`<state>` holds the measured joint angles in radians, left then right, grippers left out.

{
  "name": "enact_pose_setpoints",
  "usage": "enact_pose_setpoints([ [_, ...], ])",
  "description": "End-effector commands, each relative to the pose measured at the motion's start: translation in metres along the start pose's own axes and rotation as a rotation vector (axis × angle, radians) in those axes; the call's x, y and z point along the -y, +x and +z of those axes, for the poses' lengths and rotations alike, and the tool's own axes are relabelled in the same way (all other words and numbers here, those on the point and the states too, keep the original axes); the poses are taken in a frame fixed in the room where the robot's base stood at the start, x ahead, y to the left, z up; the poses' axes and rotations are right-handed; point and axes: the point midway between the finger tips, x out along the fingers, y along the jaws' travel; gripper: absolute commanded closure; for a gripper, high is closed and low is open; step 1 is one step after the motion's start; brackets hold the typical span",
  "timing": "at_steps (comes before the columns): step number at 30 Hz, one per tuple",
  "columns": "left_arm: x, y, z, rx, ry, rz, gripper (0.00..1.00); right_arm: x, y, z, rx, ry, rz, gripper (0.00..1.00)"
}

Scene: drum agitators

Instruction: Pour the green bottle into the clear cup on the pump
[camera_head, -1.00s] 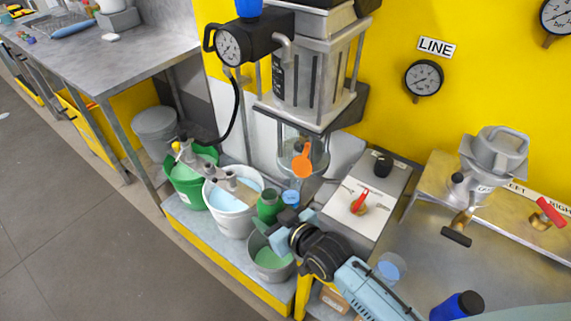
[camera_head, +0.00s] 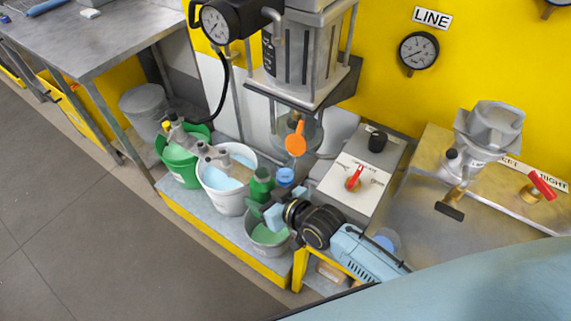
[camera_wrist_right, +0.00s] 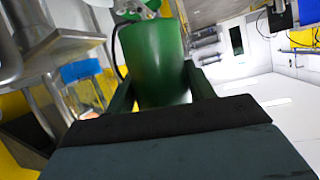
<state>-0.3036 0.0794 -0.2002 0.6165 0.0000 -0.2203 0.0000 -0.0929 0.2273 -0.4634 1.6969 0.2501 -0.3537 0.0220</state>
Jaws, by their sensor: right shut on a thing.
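The green bottle (camera_head: 262,186) is held by my right gripper (camera_head: 269,207) above the grey bucket, beside a small clear vessel with a blue top (camera_head: 285,178). It looks roughly upright. In the right wrist view, the green bottle (camera_wrist_right: 153,62) stands between the two fingers of my right gripper (camera_wrist_right: 160,92), which is shut on it. The blue-topped clear vessel (camera_wrist_right: 82,72) is to its left there. I cannot tell whether this vessel is the cup on the pump. My left gripper is not in view.
A grey bucket of green liquid (camera_head: 268,239), a white bucket (camera_head: 227,186) and a green bucket (camera_head: 182,163) stand on the low platform. The pump body with an orange tag (camera_head: 295,141) is behind. A control box with red lever (camera_head: 353,181) is right of the bottle.

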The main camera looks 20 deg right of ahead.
Motion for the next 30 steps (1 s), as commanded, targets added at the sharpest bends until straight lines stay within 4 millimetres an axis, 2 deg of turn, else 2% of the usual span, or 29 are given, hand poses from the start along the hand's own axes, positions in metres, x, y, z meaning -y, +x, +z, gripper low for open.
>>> enact_pose_setpoints([
  [23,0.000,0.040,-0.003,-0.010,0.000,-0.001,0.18,-0.011,0.001,-0.006,0.071,0.352,-0.147,0.77],
  [30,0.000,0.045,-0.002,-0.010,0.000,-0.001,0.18,-0.015,-0.004,-0.019,0.094,0.462,-0.191,0.77],
])
